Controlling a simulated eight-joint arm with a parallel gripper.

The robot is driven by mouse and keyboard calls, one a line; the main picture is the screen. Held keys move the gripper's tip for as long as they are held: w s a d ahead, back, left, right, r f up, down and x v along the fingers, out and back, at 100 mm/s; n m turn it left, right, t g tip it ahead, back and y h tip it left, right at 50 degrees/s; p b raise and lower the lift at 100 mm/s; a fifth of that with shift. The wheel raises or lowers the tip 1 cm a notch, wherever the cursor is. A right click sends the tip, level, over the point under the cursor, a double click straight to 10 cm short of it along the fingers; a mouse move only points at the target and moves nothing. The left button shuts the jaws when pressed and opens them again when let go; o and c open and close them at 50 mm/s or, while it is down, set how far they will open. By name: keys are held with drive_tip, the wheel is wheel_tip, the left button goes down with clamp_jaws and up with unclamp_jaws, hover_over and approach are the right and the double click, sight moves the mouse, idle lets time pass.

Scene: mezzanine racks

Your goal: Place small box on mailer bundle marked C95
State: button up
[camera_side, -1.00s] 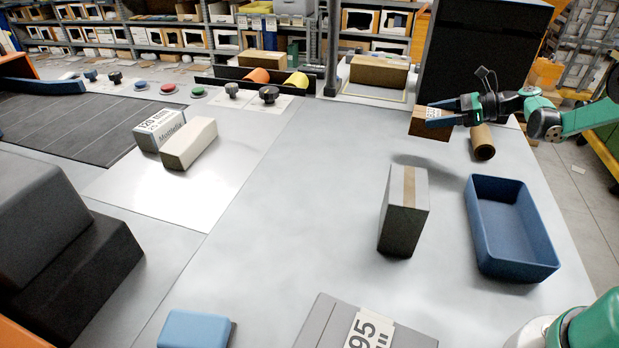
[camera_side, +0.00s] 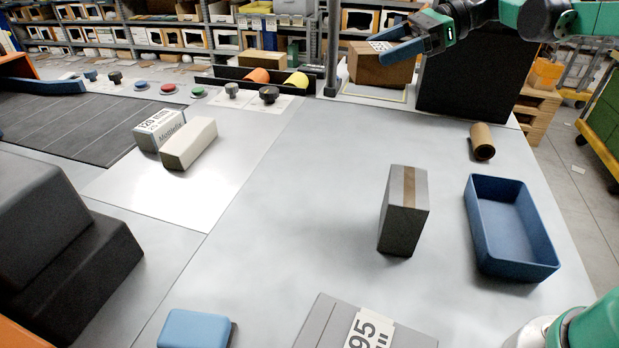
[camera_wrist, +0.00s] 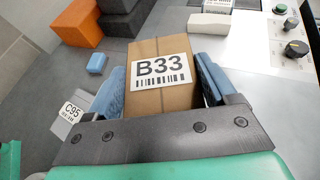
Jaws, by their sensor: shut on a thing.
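The small box (camera_wrist: 160,95) is brown cardboard with a tape strip and a white B33 label. My gripper (camera_side: 405,50) is shut on it, with the blue fingers (camera_wrist: 114,88) on either side in the wrist view. In the side view the held box (camera_side: 378,68) is up at the back, in front of the pale framed pad, and overlaps the place of a similar carton. The grey mailer bundle (camera_side: 323,328) lies at the front edge, partly cut off, its label showing "95". In the wrist view its C95 label (camera_wrist: 70,113) is at the left, well apart from the box.
An upright grey taped box (camera_side: 403,212) and a blue bin (camera_side: 512,235) stand on the right of the table. A blue block (camera_side: 192,330) lies left of the bundle. A brown roll (camera_side: 482,142) is at the right.

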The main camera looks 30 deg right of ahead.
drive_tip(key=s+a+r+n+g+y, duration=0.1)
drive_tip(key=s+a+n+g, duration=0.2)
drive_tip(key=a, duration=0.4)
drive_tip(key=s+a+r+n+g, duration=0.1)
drive_tip(key=s+a+n+g, duration=0.1)
drive_tip(key=s+a, duration=0.45)
drive_tip(key=n+g, duration=0.4)
drive_tip(key=g, duration=0.1)
hover_over(326, 305)
drive_tip(key=shift+h, duration=0.4)
wheel_tip(326, 305, down, 15)
drive_tip(key=shift+f, duration=2.6)
drive_tip(key=o, duration=1.2)
drive_tip(key=shift+d, duration=0.1)
drive_tip(key=v, duration=0.7)
drive_tip(key=shift+w+d+r, duration=0.1)
drive_tip(key=shift+r, duration=0.05)
